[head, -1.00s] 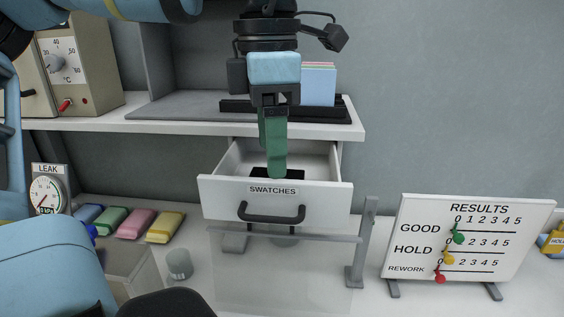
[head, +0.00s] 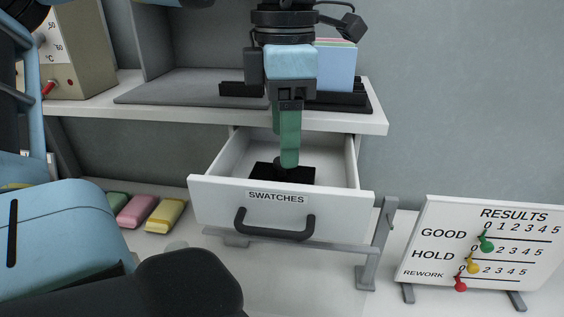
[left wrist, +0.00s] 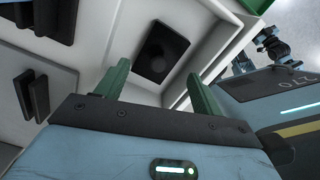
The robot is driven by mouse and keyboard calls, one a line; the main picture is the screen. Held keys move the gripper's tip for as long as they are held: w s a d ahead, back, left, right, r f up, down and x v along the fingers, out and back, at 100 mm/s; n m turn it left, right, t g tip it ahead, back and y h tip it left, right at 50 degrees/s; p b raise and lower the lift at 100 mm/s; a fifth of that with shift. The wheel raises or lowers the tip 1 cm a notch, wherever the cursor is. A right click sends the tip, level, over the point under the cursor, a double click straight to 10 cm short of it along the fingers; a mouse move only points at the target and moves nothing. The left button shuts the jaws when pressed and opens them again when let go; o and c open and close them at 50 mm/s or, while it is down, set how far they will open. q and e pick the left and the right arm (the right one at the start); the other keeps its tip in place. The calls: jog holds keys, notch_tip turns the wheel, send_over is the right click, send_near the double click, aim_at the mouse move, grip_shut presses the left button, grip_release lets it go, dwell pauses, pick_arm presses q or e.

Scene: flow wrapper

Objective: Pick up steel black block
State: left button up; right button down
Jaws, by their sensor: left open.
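The black block (head: 268,172) lies flat inside the open white drawer (head: 207,188) labelled SWATCHES, with a dark round knob on top. In the left wrist view the block (left wrist: 144,62) lies on the drawer floor, beyond the gap between my green fingertips. My left gripper (head: 289,160) points down over the drawer with its green fingers. In the left wrist view the fingers of my left gripper (left wrist: 158,78) are apart with nothing between them. In the head view the fingers hide part of the knob, and I cannot tell the exact height above it. My right gripper does not show.
The drawer's front with its black handle (head: 273,232) stands before the block. A shelf (head: 230,117) above holds a black rack with coloured cards (head: 335,68). A RESULTS board (head: 485,250) stands right. Coloured packs (head: 137,211) lie left. A grey rail stand (head: 377,245) is beside the drawer.

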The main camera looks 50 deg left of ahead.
pick_arm(q)
jog(key=shift+s+a+f+p, duration=0.1)
jog(key=shift+f+p, duration=0.1)
jog(key=shift+f, duration=1.1)
jog(key=shift+a+f+p, duration=0.1)
jog(key=shift+f+p, duration=0.05)
jog(key=shift+f, duration=1.15)
grip_shut()
jog(key=shift+r, duration=0.1)
notch_tip(320, 180, up, 10)
